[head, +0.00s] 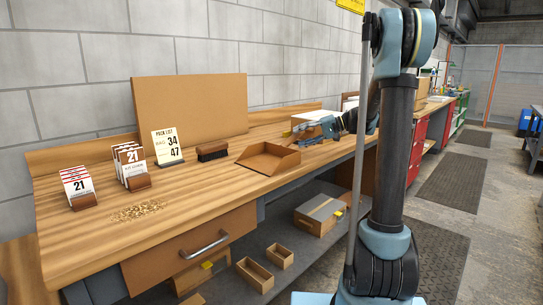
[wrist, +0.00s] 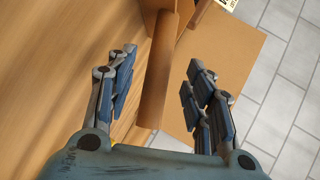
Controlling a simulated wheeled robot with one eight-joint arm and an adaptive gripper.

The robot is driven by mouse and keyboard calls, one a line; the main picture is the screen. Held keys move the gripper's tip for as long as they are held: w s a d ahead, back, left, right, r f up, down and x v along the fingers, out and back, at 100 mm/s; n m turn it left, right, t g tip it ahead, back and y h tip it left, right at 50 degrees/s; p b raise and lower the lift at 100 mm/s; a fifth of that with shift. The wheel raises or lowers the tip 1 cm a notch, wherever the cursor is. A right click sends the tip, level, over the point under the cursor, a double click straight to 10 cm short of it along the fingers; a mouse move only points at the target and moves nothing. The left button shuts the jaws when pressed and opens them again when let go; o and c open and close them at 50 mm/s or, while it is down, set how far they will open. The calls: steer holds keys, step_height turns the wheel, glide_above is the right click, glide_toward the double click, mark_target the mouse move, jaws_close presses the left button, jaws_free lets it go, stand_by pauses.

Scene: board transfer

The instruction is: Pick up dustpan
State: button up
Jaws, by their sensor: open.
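In the wrist view, my gripper (wrist: 160,75) is open, with one blue-padded finger on each side of the picture's middle. Nothing is held.
A dark brush (head: 212,151) and a pack list card (head: 168,146) stand left of the dustpan. Number cards (head: 79,188) stand further left. Crumbs (head: 138,212) lie near the front edge. A brown board (head: 190,106) leans on the wall. A box stack (head: 315,116) stands behind my gripper.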

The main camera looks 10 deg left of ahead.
mark_target(296, 138)
steer(key=x, duration=0.5)
steer(key=shift+w, duration=0.2)
steer(key=shift+d, duration=0.1)
steer(key=shift+c, duration=0.6)
jaws_close()
